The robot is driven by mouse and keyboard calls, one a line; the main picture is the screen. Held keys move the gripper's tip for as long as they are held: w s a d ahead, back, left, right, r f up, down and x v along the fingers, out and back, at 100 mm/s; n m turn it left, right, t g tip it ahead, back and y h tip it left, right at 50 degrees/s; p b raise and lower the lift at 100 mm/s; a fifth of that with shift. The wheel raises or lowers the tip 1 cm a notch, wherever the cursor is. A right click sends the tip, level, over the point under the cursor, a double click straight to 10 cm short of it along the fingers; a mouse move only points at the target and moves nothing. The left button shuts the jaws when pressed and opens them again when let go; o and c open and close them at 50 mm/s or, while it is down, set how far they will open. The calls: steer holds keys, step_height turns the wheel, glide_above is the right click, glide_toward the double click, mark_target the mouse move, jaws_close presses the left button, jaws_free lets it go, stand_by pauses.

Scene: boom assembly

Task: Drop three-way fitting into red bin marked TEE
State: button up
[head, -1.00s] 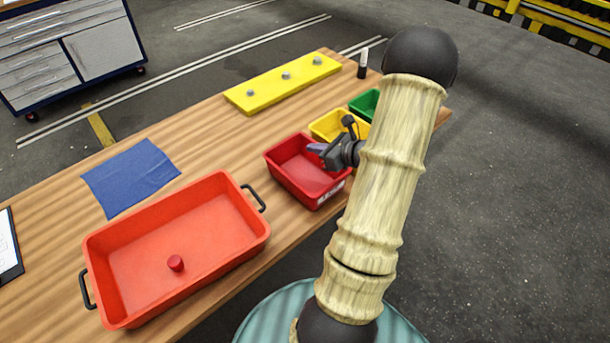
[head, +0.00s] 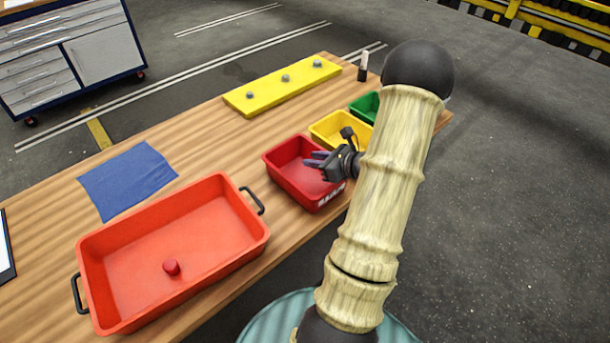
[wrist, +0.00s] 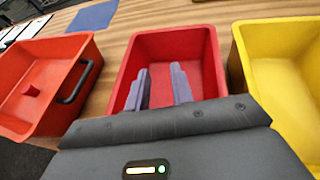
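My gripper (head: 316,160) is over the red bin (head: 287,178), its fingers spread apart. In the wrist view the two purple-grey fingers (wrist: 160,78) stand apart with nothing visible between them, over the red bin (wrist: 190,45). The bin has a white label on its front wall, partly cut off by my arm and too small to read. Part of the bin floor is hidden behind my fingers and wrist.
An orange-red tray (head: 225,190) with black handles holds a small red piece (head: 171,267). The yellow bin (head: 330,124) and green bin (head: 366,104) stand beyond the red bin. A yellow board (head: 262,98) with knobs and a blue cloth (head: 127,178) lie on the table.

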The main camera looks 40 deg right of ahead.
steer(key=shift+s, duration=0.1)
steer(key=b+v, duration=0.2)
steer(key=v, duration=1.5)
steer(key=shift+s+d+f, duration=0.1)
steer(key=w+a+n+g+h, duration=0.1)
steer(key=w+a+n+g, duration=0.1)
steer(key=a+n, duration=0.9)
steer(key=w+a+f+n+g+h+p, duration=0.1)
steer(key=a+n+g, duration=0.3)
steer(key=a+n, duration=0.6)
steer(key=w+a+n+g+h, duration=0.1)
steer(key=a+n+g, duration=0.3)
steer(key=a+n, duration=0.7)
steer(key=shift+w+a+f+n+h, duration=0.1)
steer(key=shift+w+a+n+h, duration=0.1)
steer(key=shift+w, duration=0.2)
steer(key=shift+w+a+f+n+h, duration=0.1)
steer(key=shift+w+n, duration=0.1)
steer(key=shift+w, duration=0.2)
